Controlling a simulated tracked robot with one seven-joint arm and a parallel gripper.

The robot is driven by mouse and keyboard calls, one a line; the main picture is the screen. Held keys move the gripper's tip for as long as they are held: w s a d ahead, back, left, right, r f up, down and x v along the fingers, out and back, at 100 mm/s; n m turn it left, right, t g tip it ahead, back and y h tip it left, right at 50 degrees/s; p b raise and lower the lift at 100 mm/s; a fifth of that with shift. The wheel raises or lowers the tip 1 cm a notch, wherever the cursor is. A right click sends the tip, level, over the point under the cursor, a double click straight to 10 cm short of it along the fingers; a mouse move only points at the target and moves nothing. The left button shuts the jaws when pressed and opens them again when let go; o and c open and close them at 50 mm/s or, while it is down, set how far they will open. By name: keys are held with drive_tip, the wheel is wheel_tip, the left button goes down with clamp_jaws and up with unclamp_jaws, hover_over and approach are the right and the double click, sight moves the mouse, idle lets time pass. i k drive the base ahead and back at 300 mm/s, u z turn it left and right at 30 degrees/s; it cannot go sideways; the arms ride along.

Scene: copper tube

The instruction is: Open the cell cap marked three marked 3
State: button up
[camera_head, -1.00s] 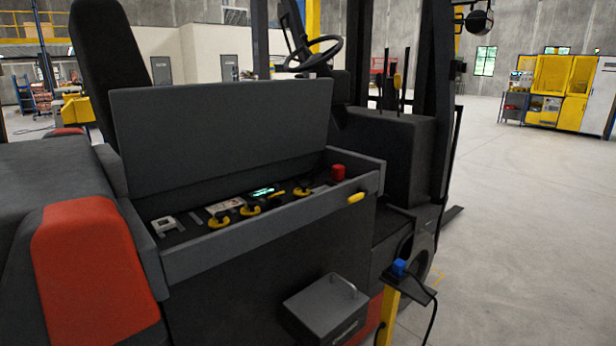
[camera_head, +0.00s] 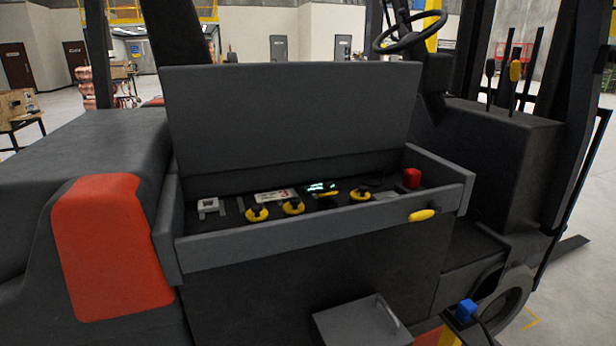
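An open battery compartment (camera_head: 320,229) on the side of a dark forklift shows in the head view, its grey lid (camera_head: 290,115) raised. Inside are three yellow and black caps: a left cap (camera_head: 257,213), a middle cap (camera_head: 293,207) and a right cap (camera_head: 360,195). A white label (camera_head: 273,196) with a red mark that looks like a 3 lies behind the left and middle caps. I cannot tell for sure which cap it belongs to. My gripper is not in view.
Also in the compartment are a grey bracket (camera_head: 208,207), a lit green display (camera_head: 321,187) and a red knob (camera_head: 411,178). A yellow handle (camera_head: 423,215) sits on its front wall. A grey box (camera_head: 362,322) and a blue connector (camera_head: 466,309) stand below. Open floor lies at right.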

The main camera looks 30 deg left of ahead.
sight(327, 186)
drive_tip(key=u, duration=0.85)
drive_tip(key=i, duration=0.9)
drive_tip(key=u, duration=0.45)
